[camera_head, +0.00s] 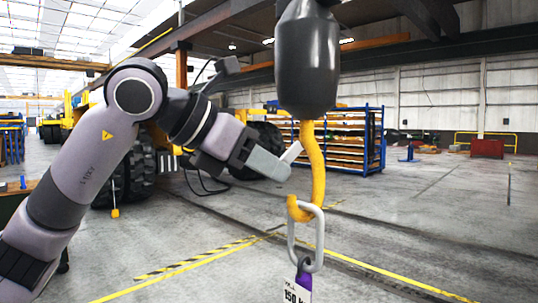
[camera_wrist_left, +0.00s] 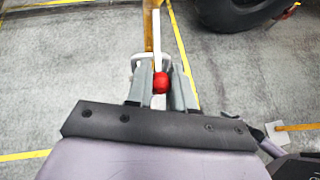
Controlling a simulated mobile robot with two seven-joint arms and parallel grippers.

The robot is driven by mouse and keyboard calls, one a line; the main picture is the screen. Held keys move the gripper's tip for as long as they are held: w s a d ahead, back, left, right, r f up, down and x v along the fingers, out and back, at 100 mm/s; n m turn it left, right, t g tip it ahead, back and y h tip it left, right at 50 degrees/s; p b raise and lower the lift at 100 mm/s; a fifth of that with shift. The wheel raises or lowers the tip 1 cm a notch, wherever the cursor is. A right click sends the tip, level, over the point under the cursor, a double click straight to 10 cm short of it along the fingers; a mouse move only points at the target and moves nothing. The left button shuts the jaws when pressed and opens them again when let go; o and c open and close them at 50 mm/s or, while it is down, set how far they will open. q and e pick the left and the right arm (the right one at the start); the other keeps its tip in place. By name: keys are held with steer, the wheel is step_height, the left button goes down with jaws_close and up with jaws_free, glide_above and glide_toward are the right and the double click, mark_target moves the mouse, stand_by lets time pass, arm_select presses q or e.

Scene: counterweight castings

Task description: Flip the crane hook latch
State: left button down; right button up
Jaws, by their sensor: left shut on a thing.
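The yellow crane hook (camera_head: 318,170) hangs below a black hook block (camera_head: 307,62). Its latch shows in the left wrist view as a thin white bar (camera_wrist_left: 156,38) ending in a red knob (camera_wrist_left: 160,80). My left gripper (camera_head: 274,163) is beside the hook, on its left. In the wrist view its fingers (camera_wrist_left: 161,88) are shut on the latch at the red knob. In the head view the knob is hidden by the fingers. A grey oval link (camera_head: 321,240) hangs in the hook's bend. My right gripper is out of view.
A purple piece (camera_head: 304,279) and a white weight label (camera_head: 294,292) hang under the link. Large black tyres (camera_head: 125,180) and a blue shelf rack (camera_head: 345,150) stand farther back. The floor around the hook is open, with yellow lines.

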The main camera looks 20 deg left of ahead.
arm_select(q)
steer(key=shift+s+r+g, duration=0.1)
steer(key=shift+r+g, duration=0.3)
steer(key=c, duration=1)
jaws_free()
steer(key=shift+c, duration=0.2)
steer(key=v, duration=0.7)
steer(key=shift+b, duration=0.45)
steer(key=shift+s, duration=0.1)
steer(key=shift+c, duration=0.3)
